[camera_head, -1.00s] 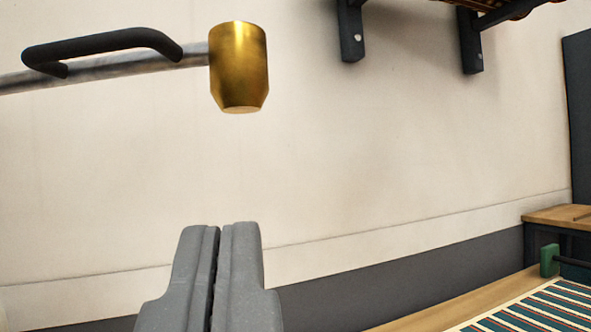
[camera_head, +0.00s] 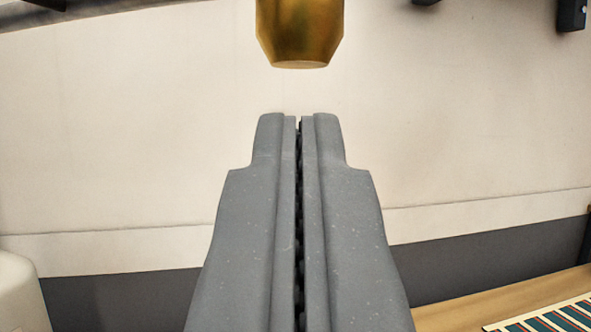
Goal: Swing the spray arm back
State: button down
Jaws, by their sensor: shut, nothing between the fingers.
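The spray arm shows at the top of the view: a grey metal tube (camera_head: 120,8) running in from the left, ending in a brass nozzle (camera_head: 300,32) at top centre. The nozzle's upper part is cut off by the frame edge. Only a bit of the black handle (camera_head: 48,3) shows at the top left corner. My gripper (camera_head: 298,118) is shut and empty, pointing up the picture. Its tips appear just below the nozzle, with a visible gap between them; the difference in depth is hard to tell.
A cream wall (camera_head: 130,130) with a dark lower band (camera_head: 120,302) fills the background. Dark brackets (camera_head: 571,14) show at the top right. A striped rug (camera_head: 555,318) on a wooden surface (camera_head: 470,297) lies at lower right. A pale rounded object (camera_head: 18,290) stands at lower left.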

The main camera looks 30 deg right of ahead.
aim_at(296, 62)
jog(key=shift+x, duration=3.2)
